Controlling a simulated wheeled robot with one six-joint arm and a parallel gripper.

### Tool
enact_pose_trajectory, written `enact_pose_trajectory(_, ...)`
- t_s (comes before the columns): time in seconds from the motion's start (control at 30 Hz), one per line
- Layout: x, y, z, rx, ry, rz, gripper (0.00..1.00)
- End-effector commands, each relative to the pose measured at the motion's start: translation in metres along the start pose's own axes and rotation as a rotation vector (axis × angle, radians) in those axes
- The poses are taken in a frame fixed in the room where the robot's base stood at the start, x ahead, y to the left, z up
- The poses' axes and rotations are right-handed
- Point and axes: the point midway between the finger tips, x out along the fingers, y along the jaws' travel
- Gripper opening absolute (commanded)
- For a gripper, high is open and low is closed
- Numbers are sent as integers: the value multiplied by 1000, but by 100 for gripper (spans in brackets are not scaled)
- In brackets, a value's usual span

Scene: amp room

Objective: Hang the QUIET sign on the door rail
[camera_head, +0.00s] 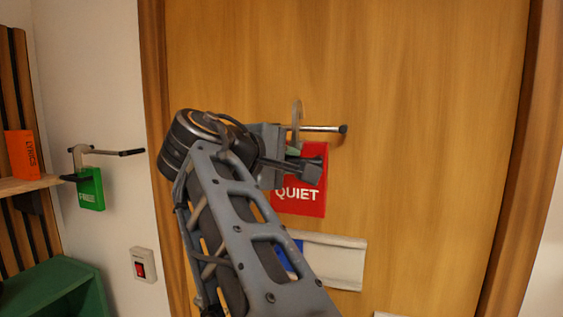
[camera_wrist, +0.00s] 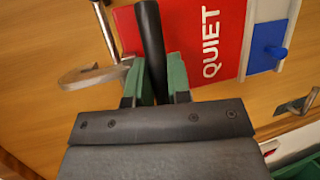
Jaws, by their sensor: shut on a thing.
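The red QUIET sign (camera_head: 312,200) is in front of the wooden door, partly hidden by my arm. It also shows in the wrist view (camera_wrist: 185,40), with a dark bar (camera_wrist: 151,40) running up from between my finger pads. My gripper (camera_wrist: 155,78) is shut on this bar, its green pads on either side. A pale curved hook (camera_head: 297,112) rises above the sign and crosses the metal door rail (camera_head: 325,128). In the wrist view the hook (camera_wrist: 92,75) is left of my fingers, near the rail (camera_wrist: 104,25). I cannot tell whether it rests on the rail.
A white plate with a blue part (camera_head: 345,262) is on the door below the sign. At left, a green sign (camera_head: 90,190) is at a wall bracket, an orange box (camera_head: 22,155) sits on a shelf, and a red switch (camera_head: 143,266) is on the wall. The door's right side is clear.

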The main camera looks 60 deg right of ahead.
Motion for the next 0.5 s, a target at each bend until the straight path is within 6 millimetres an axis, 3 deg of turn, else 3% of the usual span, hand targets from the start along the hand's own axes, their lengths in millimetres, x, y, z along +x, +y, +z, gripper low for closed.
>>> enact_pose_trajectory(0.5, 40, 13, -14, 1, -2, -1, 0)
